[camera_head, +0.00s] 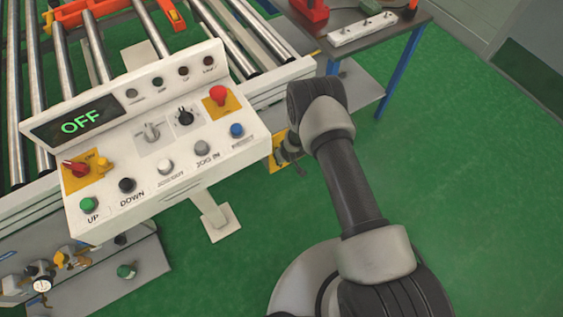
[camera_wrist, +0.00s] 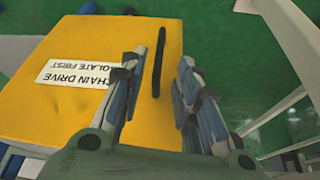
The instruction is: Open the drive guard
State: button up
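The yellow drive guard (camera_wrist: 80,50) fills the left of the wrist view. It bears a white label (camera_wrist: 80,72) reading "CHAIN DRIVE ISOLATE FIRST", upside down. A slim black handle (camera_wrist: 160,45) runs along the guard near its right edge. My gripper (camera_wrist: 157,62) is open, with one finger on each side of the handle in the picture. I cannot tell whether either finger touches it. In the head view a small part of the yellow guard (camera_head: 274,166) shows below the conveyor, and my gripper (camera_head: 286,152) is beside it, partly hidden by my arm.
A control panel (camera_head: 150,205) with an "OFF" display (camera_head: 82,122) stands left of my arm. A red rotary switch (camera_head: 76,168) and a red emergency button (camera_head: 218,95) are on it. Conveyor rollers (camera_head: 75,60) lie behind. A table (camera_head: 395,38) stands at the back right. Green floor is clear at right.

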jog(key=b+x, duration=0.3)
jog(key=x, duration=0.4)
jog(key=shift+f, duration=0.3)
jog(key=shift+w, duration=0.1)
jog(key=shift+c, duration=0.2)
grip_shut()
